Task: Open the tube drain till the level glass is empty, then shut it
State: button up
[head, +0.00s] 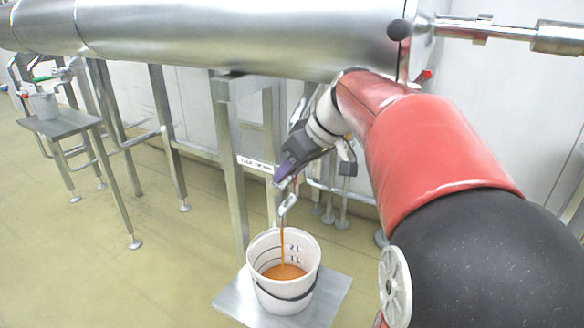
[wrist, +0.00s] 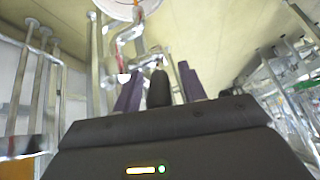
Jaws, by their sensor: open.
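My gripper (head: 281,178) is by the drain pipe above the bucket. In the wrist view, its purple fingers stand apart on either side of a dark, rounded piece that looks like a valve handle (wrist: 158,90); I cannot tell if they touch it. The drain's curved spout (head: 289,204) points down, and it also shows in the wrist view (wrist: 124,50). An orange-brown stream (head: 283,243) runs from it into the white bucket (head: 296,299), which holds orange-brown liquid (head: 284,272) at the bottom. I cannot make out the level glass.
The bucket stands on a metal plate (head: 331,297) below the drain. A large steel pipe (head: 240,35) runs overhead on metal legs (head: 168,135). A label (head: 255,164) is too small to read surely. A side table (head: 62,124) with a container stands at left. Open floor lies at left.

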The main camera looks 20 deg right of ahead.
jog(key=v, duration=0.4)
jog(key=shift+s+d+r, duration=0.1)
jog(key=shift+d+r, duration=0.05)
jog(key=shift+r, duration=0.15)
jog(key=s+d+b, duration=0.1)
jog(key=s+d, duration=0.6)
jog(key=s, duration=0.3)
jog(key=shift+r, duration=0.1)
jog(key=shift+c, duration=0.3)
